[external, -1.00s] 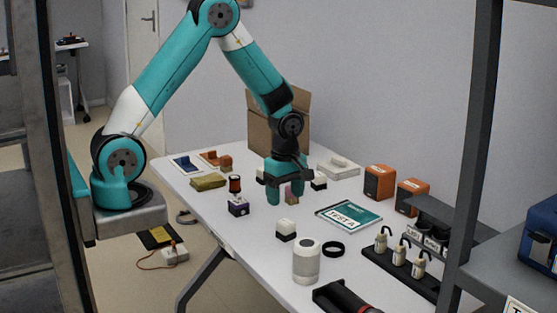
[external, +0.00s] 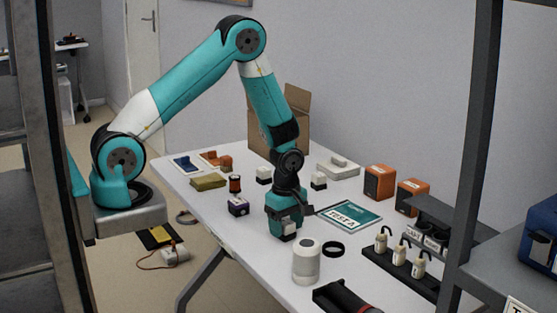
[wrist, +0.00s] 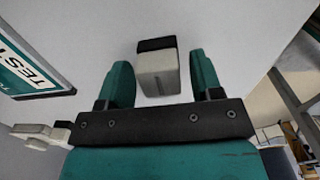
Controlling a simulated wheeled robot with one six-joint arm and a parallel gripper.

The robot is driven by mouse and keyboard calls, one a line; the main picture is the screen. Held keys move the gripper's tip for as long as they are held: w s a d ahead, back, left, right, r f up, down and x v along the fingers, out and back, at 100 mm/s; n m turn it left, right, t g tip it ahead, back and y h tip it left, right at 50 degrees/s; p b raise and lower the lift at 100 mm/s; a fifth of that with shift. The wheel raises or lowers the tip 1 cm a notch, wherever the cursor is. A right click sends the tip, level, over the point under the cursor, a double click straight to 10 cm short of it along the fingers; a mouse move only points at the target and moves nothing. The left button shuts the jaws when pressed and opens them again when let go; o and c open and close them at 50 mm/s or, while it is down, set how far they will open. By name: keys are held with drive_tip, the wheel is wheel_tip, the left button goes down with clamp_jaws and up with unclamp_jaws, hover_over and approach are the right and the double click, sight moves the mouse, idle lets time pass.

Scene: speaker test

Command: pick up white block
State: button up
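A white block with a black end (wrist: 157,70) lies between the two fingers of my gripper (wrist: 163,85) in the wrist view. The fingers are apart, with a gap visible on the right side of the block. In the external view my gripper (external: 287,230) points down at the front middle of the table, over this block, which is mostly hidden by the fingers.
A white cylinder (external: 306,263) and a black ring (external: 333,249) stand close in front of my gripper. A purple-and-white block (external: 238,206) is to its left. A teal book (external: 350,214) lies to the right. A bottle rack (external: 400,272) and orange boxes (external: 379,182) are farther right.

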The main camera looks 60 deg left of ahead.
drive_tip(key=c, duration=0.7)
drive_tip(key=shift+r, duration=0.15)
